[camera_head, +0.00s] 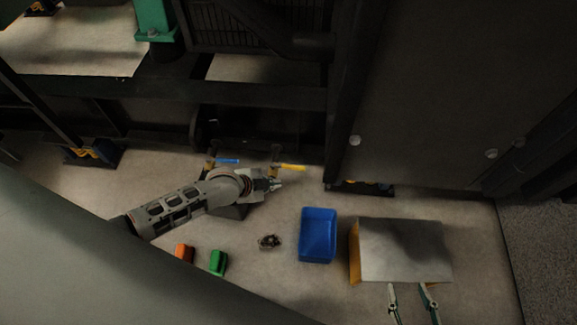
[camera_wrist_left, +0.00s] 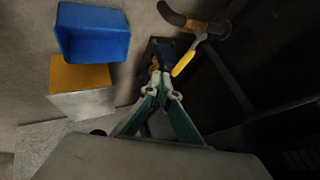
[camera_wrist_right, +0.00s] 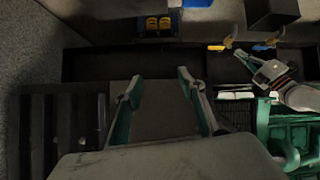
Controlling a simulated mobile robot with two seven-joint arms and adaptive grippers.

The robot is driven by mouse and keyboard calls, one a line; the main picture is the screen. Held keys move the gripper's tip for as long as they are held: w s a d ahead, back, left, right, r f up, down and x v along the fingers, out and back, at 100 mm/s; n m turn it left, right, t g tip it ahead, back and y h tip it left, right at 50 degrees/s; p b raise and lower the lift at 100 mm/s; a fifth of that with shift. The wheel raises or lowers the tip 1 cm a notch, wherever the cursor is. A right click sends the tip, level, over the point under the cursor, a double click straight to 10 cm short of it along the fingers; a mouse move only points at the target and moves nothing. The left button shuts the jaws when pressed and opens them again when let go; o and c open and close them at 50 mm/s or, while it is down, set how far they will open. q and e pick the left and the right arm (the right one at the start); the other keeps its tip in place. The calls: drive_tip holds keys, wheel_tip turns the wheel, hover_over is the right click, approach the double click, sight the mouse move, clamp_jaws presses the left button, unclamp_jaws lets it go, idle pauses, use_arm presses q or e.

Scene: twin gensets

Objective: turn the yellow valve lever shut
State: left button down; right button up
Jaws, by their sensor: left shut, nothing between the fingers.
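The yellow valve lever (camera_head: 292,167) sticks out to the right from its valve on the dark machine frame. In the left wrist view the yellow lever (camera_wrist_left: 185,60) slants beside a brass pipe. My left gripper (camera_head: 279,184) is shut and empty, just below the lever in the head view; its fingertips (camera_wrist_left: 163,80) look apart from the lever. The lever (camera_wrist_right: 217,47) also shows in the right wrist view, near my left gripper (camera_wrist_right: 243,58). My right gripper (camera_head: 410,289) is open and empty by the grey-topped box; its fingers (camera_wrist_right: 156,84) are spread.
A blue lever (camera_head: 228,161) sits left of the yellow one. A blue bin (camera_head: 318,236) and a grey-topped box (camera_head: 405,250) stand on the floor. An orange block (camera_head: 184,253), a green block (camera_head: 218,262) and a small dark item (camera_head: 269,242) lie nearby.

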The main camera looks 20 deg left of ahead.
sight(289, 167)
use_arm(q)
drive_tip(key=s+f+b+x, duration=0.1)
drive_tip(key=b+x, duration=0.4)
drive_tip(key=x, duration=0.5)
drive_tip(key=shift+w+a+r+b, duration=0.15)
drive_tip(key=shift+w+r, duration=0.15)
drive_tip(key=shift+w, duration=0.45)
drive_tip(key=shift+w+a+r+b, duration=0.1)
drive_tip(key=shift+w+a+r, duration=0.15)
drive_tip(key=shift+w, duration=0.55)
drive_tip(key=shift+w+a+r+b, duration=0.1)
drive_tip(key=shift+w+r, duration=0.2)
drive_tip(key=shift+w, duration=0.45)
use_arm(e)
drive_tip(key=w+a+r+m+t+y, duration=0.1)
drive_tip(key=a+r, duration=0.1)
drive_tip(key=a, duration=0.3)
drive_tip(key=shift+w+a+r+y, duration=0.15)
drive_tip(key=shift+w+r+y, duration=0.15)
drive_tip(key=shift+w+r, duration=0.1)
use_arm(q)
drive_tip(key=shift+w+a+r, duration=0.1)
drive_tip(key=shift+w+r, duration=0.1)
drive_tip(key=shift+w, duration=0.6)
